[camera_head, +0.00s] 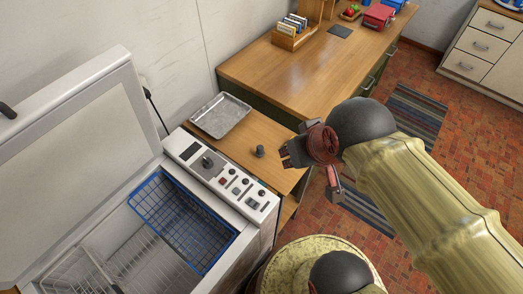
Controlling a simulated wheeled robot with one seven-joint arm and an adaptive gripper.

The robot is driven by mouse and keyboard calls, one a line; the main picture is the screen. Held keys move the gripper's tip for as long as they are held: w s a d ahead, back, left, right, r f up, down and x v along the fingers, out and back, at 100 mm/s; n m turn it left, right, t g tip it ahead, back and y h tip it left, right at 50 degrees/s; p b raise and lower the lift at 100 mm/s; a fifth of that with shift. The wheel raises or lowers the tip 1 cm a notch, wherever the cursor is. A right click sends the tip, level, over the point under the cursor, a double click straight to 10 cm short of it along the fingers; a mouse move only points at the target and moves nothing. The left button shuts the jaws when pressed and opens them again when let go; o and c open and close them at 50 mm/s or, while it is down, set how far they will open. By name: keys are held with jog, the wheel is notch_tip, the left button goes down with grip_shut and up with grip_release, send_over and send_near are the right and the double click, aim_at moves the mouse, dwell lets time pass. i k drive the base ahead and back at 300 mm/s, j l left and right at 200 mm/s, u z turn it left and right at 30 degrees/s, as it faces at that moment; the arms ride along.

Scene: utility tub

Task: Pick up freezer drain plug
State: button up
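A small dark grey plug-like piece (260,151), likely the freezer drain plug, stands on the low wooden side table (240,139) beside the open freezer. My gripper (288,154) is just to the right of it, over the table's right end, with a visible gap between them in the picture. The gripper's dark finger parts point left towards the piece. They are too small and overlapped to show whether they are open or shut. Nothing is seen held in them.
A metal tray (221,115) lies behind the plug. The freezer's control panel (222,174) with knobs is to its left, above a blue wire basket (181,220). A wooden desk (302,80) stands behind, holding a card box (294,31). Brick floor lies right.

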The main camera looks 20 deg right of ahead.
aim_at(260, 153)
jog(key=j+u, duration=0.1)
jog(key=u, duration=0.3)
jog(key=k+j+u, duration=0.1)
jog(key=u, duration=0.3)
jog(key=j+u, duration=0.1)
jog(key=u, duration=0.3)
jog(key=j+u, duration=0.1)
jog(key=u, duration=0.3)
jog(key=z, duration=1.8)
jog(key=i+l, duration=0.1)
jog(key=l, duration=0.2)
jog(key=i+l+u, duration=0.1)
jog(key=l, duration=0.25)
jog(key=i+l, duration=0.15)
jog(key=l, duration=0.2)
jog(key=j+u, duration=0.05)
